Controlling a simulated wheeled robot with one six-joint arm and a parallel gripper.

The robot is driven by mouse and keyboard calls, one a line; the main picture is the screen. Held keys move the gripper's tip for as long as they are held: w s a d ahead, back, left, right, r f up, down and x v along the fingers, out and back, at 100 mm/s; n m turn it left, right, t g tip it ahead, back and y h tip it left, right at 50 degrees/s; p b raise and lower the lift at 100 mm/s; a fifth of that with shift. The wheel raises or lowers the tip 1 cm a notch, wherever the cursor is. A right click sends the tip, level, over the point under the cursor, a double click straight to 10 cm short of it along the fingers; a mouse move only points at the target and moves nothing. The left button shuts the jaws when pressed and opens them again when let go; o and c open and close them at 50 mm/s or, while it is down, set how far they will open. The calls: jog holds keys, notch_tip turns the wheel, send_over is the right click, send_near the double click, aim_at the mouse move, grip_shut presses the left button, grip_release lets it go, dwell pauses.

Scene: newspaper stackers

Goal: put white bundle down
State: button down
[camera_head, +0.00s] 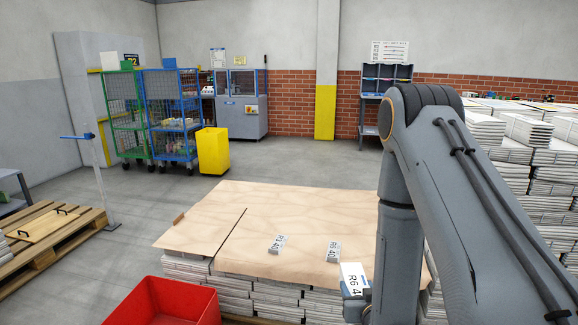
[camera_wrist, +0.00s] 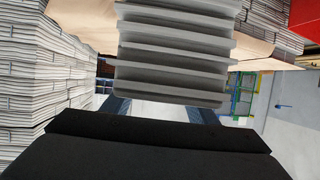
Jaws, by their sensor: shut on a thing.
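The white bundle (camera_wrist: 175,50) is a stack of folded papers held in front of my gripper (camera_wrist: 162,106) in the wrist view. My gripper is shut on it, with the blue fingers partly hidden behind the bundle. I cannot tell from these views whether the bundle touches anything below.
A tan board (camera_head: 225,240) tops a stack of papers, with two small label cards (camera_head: 277,244) on it. Its left and back areas are clear. A red bin (camera_head: 160,302) stands at front left. Tall paper stacks (camera_head: 510,130) stand right. A pallet (camera_head: 75,243) lies left.

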notch_tip(320, 180, up, 2)
jog(key=shift+r+p, duration=0.1)
jog(key=shift+p, duration=0.6)
jog(key=v, duration=0.5)
jog(key=shift+s+r, duration=0.3)
jog(key=shift+r, duration=0.1)
jog(key=shift+w, duration=0.15)
